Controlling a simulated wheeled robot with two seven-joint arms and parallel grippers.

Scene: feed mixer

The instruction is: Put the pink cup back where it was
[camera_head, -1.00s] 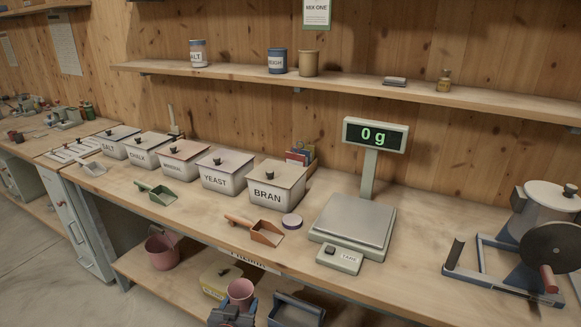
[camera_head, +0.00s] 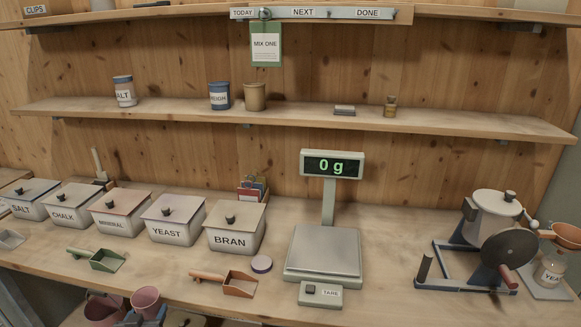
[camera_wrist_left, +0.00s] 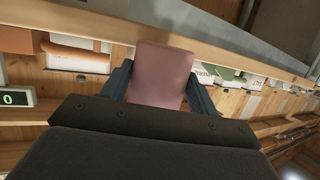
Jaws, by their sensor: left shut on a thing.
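The pink cup (camera_head: 146,301) is at the bottom left of the head view, in front of and below the bench's front edge. My left gripper (camera_head: 142,317) is shut on it; only the top of the gripper shows there. In the left wrist view, the cup (camera_wrist_left: 163,75) sits between the two dark fingers of my left gripper (camera_wrist_left: 160,88), with the bench edge behind it. My right gripper is not in view.
A pink bucket (camera_head: 103,311) is left of the cup, below the bench. Lidded bins, such as the bran bin (camera_head: 235,228), scoops, a scale (camera_head: 323,254) reading 0 g and a mill (camera_head: 492,235) stand on the bench.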

